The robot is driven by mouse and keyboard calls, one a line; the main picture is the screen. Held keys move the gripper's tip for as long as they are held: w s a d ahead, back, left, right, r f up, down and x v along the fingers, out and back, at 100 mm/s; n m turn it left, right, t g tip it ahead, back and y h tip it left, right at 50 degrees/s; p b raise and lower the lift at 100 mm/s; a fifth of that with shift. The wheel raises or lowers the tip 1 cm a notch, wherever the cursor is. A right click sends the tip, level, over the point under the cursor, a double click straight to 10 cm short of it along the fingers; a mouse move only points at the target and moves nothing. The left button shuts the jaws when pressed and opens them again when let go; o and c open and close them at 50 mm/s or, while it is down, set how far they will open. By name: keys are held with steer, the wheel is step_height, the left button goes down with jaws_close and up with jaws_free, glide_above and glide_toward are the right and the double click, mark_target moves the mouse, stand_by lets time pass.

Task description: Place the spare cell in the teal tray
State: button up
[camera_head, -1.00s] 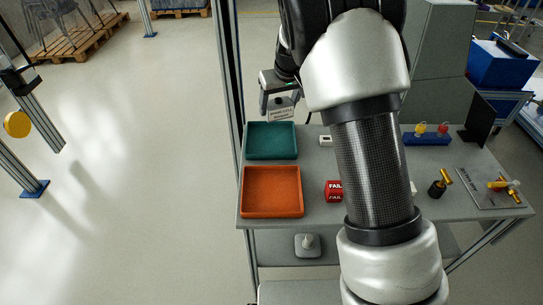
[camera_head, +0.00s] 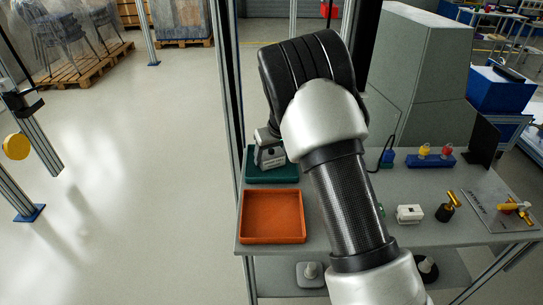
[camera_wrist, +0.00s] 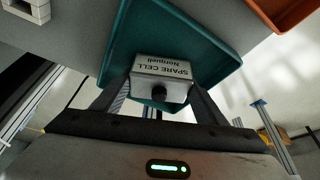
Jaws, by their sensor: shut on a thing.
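The spare cell (camera_wrist: 162,68) is a pale grey block with a printed label and a dark round knob. My gripper (camera_wrist: 158,88) is shut on it, one finger on each side. The teal tray (camera_wrist: 215,45) lies directly behind the cell in the wrist view. In the head view the teal tray (camera_head: 285,173) is at the back left of the bench, partly hidden by my gripper (camera_head: 268,150) and the cell, which appear over it. I cannot tell whether the cell touches the tray floor.
An empty orange tray (camera_head: 272,218) sits in front of the teal one. To the right are a white box (camera_head: 410,213), a blue holder (camera_head: 430,160) with red and yellow tops, a black-and-gold part (camera_head: 446,208) and a grey plate (camera_head: 490,202). My arm hides the bench middle.

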steer(key=shift+w+r, duration=0.1)
steer(key=shift+r, duration=0.1)
steer(key=o, duration=1.5)
steer(key=shift+f, duration=0.2)
